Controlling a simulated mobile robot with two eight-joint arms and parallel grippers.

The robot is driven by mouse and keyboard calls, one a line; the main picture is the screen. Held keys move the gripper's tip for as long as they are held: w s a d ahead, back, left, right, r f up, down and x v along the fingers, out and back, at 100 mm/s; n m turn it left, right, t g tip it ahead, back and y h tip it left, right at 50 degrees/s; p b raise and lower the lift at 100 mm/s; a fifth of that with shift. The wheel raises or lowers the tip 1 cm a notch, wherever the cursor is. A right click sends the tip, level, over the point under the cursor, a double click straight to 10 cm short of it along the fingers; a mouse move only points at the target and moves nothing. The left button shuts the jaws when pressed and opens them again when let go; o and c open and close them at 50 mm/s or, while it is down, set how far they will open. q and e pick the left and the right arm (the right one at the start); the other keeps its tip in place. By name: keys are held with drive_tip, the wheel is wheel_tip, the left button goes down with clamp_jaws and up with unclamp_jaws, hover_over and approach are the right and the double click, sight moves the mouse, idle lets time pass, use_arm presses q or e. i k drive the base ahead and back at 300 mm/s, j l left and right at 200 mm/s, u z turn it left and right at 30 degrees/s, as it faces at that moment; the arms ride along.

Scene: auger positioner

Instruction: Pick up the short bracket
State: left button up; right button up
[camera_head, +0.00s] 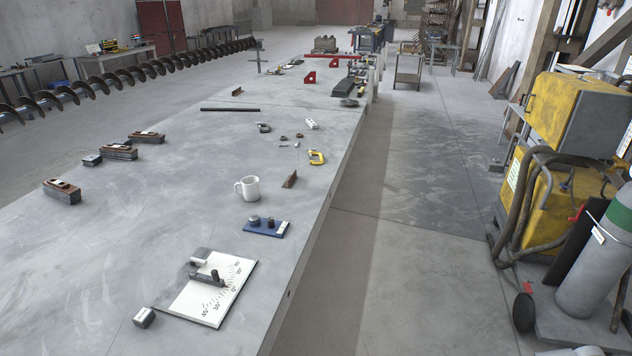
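I cannot tell for certain which piece is the short bracket. A small rust-brown angled piece (290,179) stands on the grey table near its right edge, just right of a white mug. Another small brown angle piece (238,91) lies farther back, beyond a long dark bar. Neither of my grippers is in view.
The long grey table (120,220) holds a white mug (248,188), a blue block with dark knobs (267,227), a white angle-scale plate (212,291), a yellow clamp (317,157) and wooden-sided blocks (62,192). A yellow machine (545,200) and gas cylinder (600,270) stand right.

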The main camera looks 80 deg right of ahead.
sight(290, 180)
drive_tip(key=z, duration=2.5)
drive_tip(key=i+u, duration=0.15)
drive_tip(key=u, duration=0.55)
drive_tip(key=i+l+u, duration=0.45)
drive_tip(key=l, duration=0.15)
drive_tip(key=i+l+u, duration=0.25)
drive_tip(key=i+l, duration=0.15)
drive_tip(key=l, duration=0.25)
drive_tip(key=i+l, duration=0.2)
drive_tip(key=l, duration=0.2)
drive_tip(key=i+l+u, duration=0.1)
drive_tip(key=l, duration=0.25)
drive_tip(key=i+l, duration=0.2)
drive_tip(key=l, duration=0.2)
drive_tip(key=i+l, duration=0.15)
drive_tip(key=l, duration=0.25)
drive_tip(key=i+l+u, duration=0.1)
drive_tip(key=l, duration=0.3)
drive_tip(key=i, duration=0.05)
